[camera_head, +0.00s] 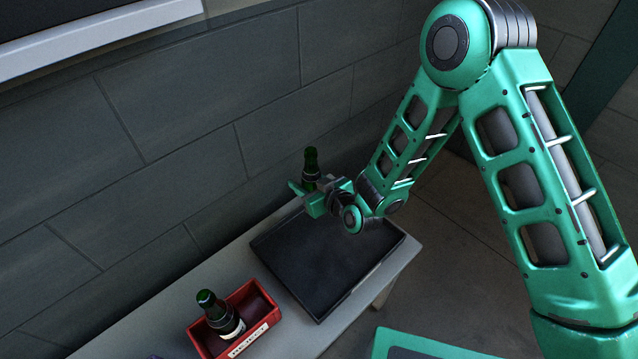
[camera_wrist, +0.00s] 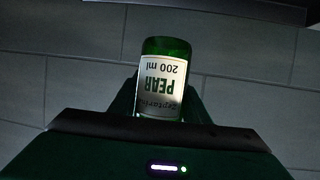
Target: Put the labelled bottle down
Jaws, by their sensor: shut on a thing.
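A green bottle (camera_head: 311,163) is held by my gripper (camera_head: 308,193) at the far side of the black tray (camera_head: 318,268). In the head view it looks upright, and its lower part is hidden behind the gripper. In the wrist view the same bottle (camera_wrist: 166,88) shows a white label reading "PEAR" and "200 ml", with the print upside down. My gripper (camera_wrist: 167,108) is shut on it, with a dark finger on each side. I cannot tell whether the bottle's base touches the tray or is above it.
A red box (camera_head: 265,305) with a white label strip stands on the light table (camera_head: 182,318), left of the tray. Another green bottle (camera_head: 218,312) with a white label stands in it. The visible tray floor is empty. A grey block wall (camera_head: 190,130) rises behind the table.

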